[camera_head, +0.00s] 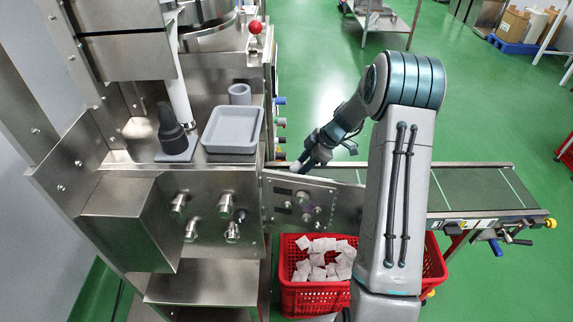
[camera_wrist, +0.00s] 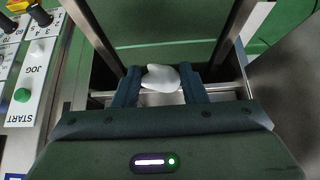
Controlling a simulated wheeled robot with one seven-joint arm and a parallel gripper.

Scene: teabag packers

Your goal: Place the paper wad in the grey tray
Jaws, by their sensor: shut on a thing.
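The paper wad (camera_wrist: 161,78) is a small white crumpled lump in the wrist view. My gripper (camera_wrist: 165,84) is shut on it, with a dark finger on each side. In the head view my gripper (camera_head: 303,163) is above the near end of the conveyor, right of the machine; the wad cannot be made out there. The grey tray (camera_head: 233,148) is a shallow rectangular tray on the machine's steel top, left of my gripper. No item shows inside it.
A dark cone on a grey base (camera_head: 174,135) and a grey cup (camera_head: 240,94) stand beside the tray. A red ball knob (camera_head: 255,27) rises behind it. The conveyor (camera_head: 470,187) extends right. A red crate (camera_head: 312,297) of white teabags is below. A control panel (camera_wrist: 38,75) borders the wrist view.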

